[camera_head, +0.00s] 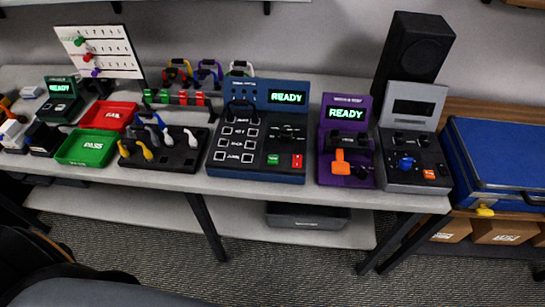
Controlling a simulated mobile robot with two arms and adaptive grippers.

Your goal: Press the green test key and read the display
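The blue tester (218,160) stands on the middle of the bench. Its small green key (272,160) sits at the lower right of its panel, left of a red key (297,161). The tester's display (287,97) on the raised back is lit and reads READY in green. White-framed sockets (248,145) fill the left of its panel, and a dark cable loop stands at its back left. Neither of my grippers shows in the head view.
A purple station (346,113), also showing READY, and a grey station (413,92) with a dark screen stand right of the tester. Left are a black cable rack (185,160), a green PASS tray (88,147) and a red tray (110,115). A black speaker (414,50) stands behind.

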